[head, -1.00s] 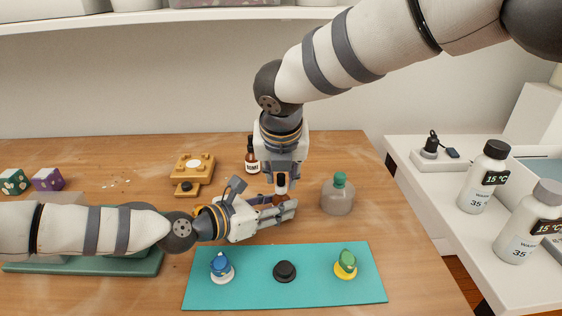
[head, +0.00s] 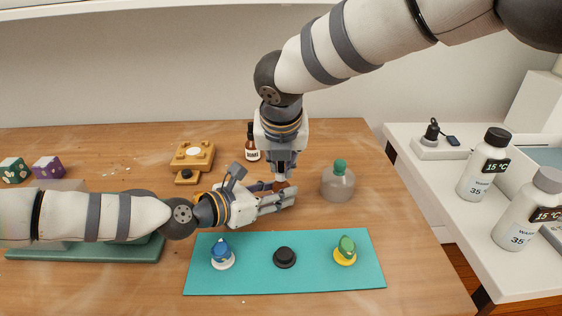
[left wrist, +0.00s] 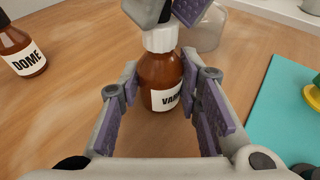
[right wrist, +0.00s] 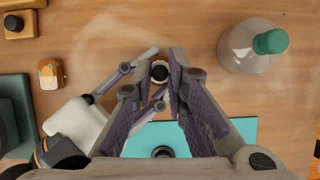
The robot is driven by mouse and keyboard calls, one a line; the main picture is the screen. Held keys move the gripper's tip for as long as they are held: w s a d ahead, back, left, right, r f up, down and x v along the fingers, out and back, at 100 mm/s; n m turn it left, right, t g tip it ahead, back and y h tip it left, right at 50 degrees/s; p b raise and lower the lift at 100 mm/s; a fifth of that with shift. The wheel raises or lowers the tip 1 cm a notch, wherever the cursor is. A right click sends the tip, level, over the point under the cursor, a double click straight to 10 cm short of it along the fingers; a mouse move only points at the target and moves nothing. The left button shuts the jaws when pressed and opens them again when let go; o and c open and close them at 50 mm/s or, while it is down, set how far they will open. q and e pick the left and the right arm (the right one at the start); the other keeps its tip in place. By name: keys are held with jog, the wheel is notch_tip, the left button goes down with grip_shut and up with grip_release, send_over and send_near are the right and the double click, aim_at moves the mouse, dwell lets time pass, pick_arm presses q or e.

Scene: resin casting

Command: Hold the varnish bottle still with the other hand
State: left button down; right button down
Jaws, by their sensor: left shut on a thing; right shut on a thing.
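The varnish bottle (left wrist: 160,80) is brown glass with a white cap (left wrist: 160,38) and a partly hidden label. It stands upright on the table. My left gripper (left wrist: 160,105) is shut on the bottle's body, one finger on each side, coming in low from the left. In the head view the bottle (head: 280,186) is mostly hidden behind the two grippers.
A DOME bottle (head: 252,143) stands behind. A clear flask with a green stopper (head: 338,184) stands close to the right. A teal mat (head: 310,279) with blue, black and green-yellow pieces lies in front. A yellow device (head: 193,157) is at the back left.

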pick_arm(q)
jog(key=shift+s+f, duration=0.1)
jog(key=shift+f, duration=0.1)
pick_arm(e)
jog(key=c, duration=2.3)
grip_release()
jog(key=shift+o, duration=0.2)
jog(key=shift+r, duration=0.1)
jog(key=shift+r, duration=0.45)
notch_tip(320, 180, up, 8)
jog(key=shift+r, duration=0.15)
